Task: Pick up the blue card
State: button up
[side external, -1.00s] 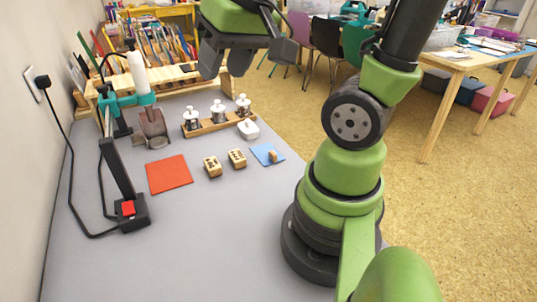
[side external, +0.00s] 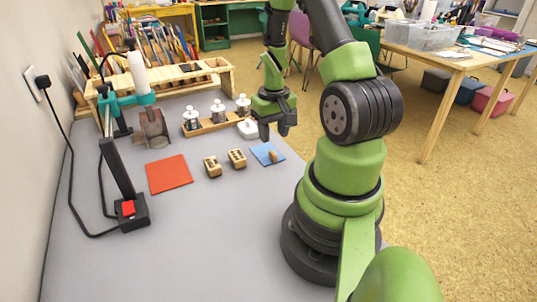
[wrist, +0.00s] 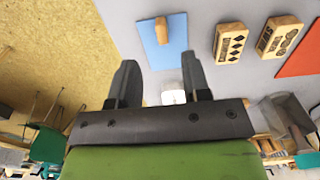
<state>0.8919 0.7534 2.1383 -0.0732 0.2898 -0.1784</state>
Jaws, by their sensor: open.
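The blue card (side external: 266,154) lies flat on the grey table, toward its right edge. A small tan wooden piece (side external: 273,156) sits on the card. In the wrist view the blue card (wrist: 158,52) is beyond my fingertips, with the wooden piece (wrist: 161,30) on it. My gripper (side external: 274,133) is open and empty, pointing down above the card in the side view.
Two wooden stamps (side external: 224,162) lie left of the card, and an orange-red card (side external: 168,174) lies further left. A wooden rack with several bottles (side external: 217,120) and a small white container (side external: 248,128) stand behind. The front of the table is clear.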

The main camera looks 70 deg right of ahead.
aim_at(271, 151)
jog(key=shift+w+f, duration=0.15)
jog(key=shift+f, duration=1.4)
jog(key=shift+w+f, duration=0.1)
jog(key=shift+f, duration=1.4)
grip_shut()
